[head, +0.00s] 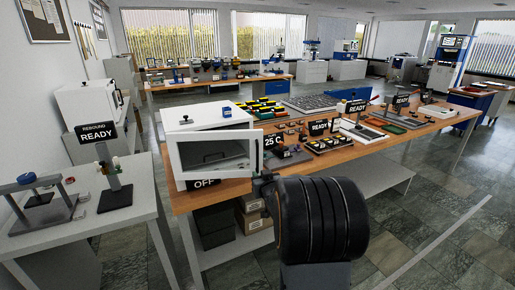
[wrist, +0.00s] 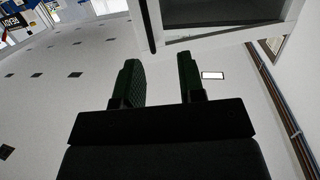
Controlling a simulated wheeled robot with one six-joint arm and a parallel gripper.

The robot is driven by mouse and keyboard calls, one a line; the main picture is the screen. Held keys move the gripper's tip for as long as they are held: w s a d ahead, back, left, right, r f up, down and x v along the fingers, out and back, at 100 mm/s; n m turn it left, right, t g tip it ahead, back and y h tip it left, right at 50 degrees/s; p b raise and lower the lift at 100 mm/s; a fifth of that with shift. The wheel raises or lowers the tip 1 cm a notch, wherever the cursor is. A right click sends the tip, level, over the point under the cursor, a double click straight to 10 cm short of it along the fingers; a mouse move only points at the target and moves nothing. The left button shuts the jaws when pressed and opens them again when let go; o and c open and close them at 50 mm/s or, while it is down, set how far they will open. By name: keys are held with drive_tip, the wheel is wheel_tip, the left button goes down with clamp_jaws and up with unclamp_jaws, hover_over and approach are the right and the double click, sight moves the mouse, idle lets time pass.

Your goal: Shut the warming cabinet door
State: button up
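The warming cabinet (head: 205,113) is a white box at the near left end of the wooden bench. Its white-framed door (head: 175,160) with a dark glass pane is at the front and reaches past the body's right side. It looks ajar, but I cannot tell how far. My gripper (wrist: 162,80) is open and empty in the wrist view, its two dark fingers apart. A white frame with a dark pane or opening (wrist: 215,12) and a dark bar (wrist: 151,25) are just beyond the fingertips, apparently untouched. In the head view my wrist hides most of the gripper, right of the door's lower corner.
An OFF sign (head: 205,184) is below the cabinet. The wooden bench (head: 440,122) carries trays, small devices and READY signs to the right. A side table (head: 100,222) at left holds a stand and a REBOUND READY sign (head: 98,141). Tiled floor is clear at right.

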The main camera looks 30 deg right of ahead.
drive_tip(key=shift+t, duration=0.9)
drive_tip(key=d+p+x, duration=0.1)
drive_tip(key=x, duration=0.4)
drive_tip(key=d+r+p+x, duration=0.1)
drive_tip(key=x, duration=0.3)
drive_tip(key=p+x, duration=0.2)
drive_tip(key=x, duration=0.3)
drive_tip(key=shift+s+d+r, duration=0.15)
drive_tip(key=shift+d, duration=0.3)
drive_tip(key=shift+c, duration=0.3)
clamp_jaws()
